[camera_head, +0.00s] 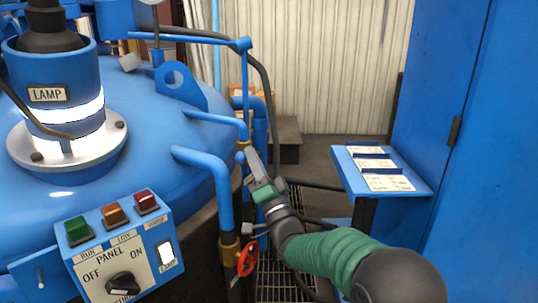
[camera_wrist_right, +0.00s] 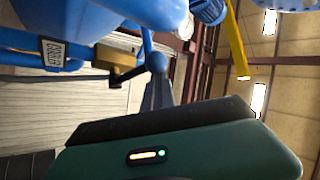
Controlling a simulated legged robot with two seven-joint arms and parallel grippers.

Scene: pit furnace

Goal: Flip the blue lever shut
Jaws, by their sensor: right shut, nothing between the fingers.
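The blue lever is a short blue rod with a ball end. It shows in the right wrist view (camera_wrist_right: 157,61) just beyond my fingertips, beside a brass valve body (camera_wrist_right: 117,66) on a blue pipe. In the head view, the brass fitting (camera_head: 243,145) sits on the pipe at the furnace's right side, and the lever there is small and partly hidden. My right gripper (camera_head: 252,157) is shut and empty, with its tips close beside the valve. The wrist view also shows the grey fingers (camera_wrist_right: 157,88) close to the ball; contact is unclear. My left gripper is out of view.
The blue furnace lid (camera_head: 150,150) with its pipes (camera_head: 222,185) fills the left. A control panel (camera_head: 115,260) and a red handwheel (camera_head: 247,258) are nearer. A blue stand with cards (camera_head: 420,188) and a blue cabinet (camera_head: 480,120) stand right.

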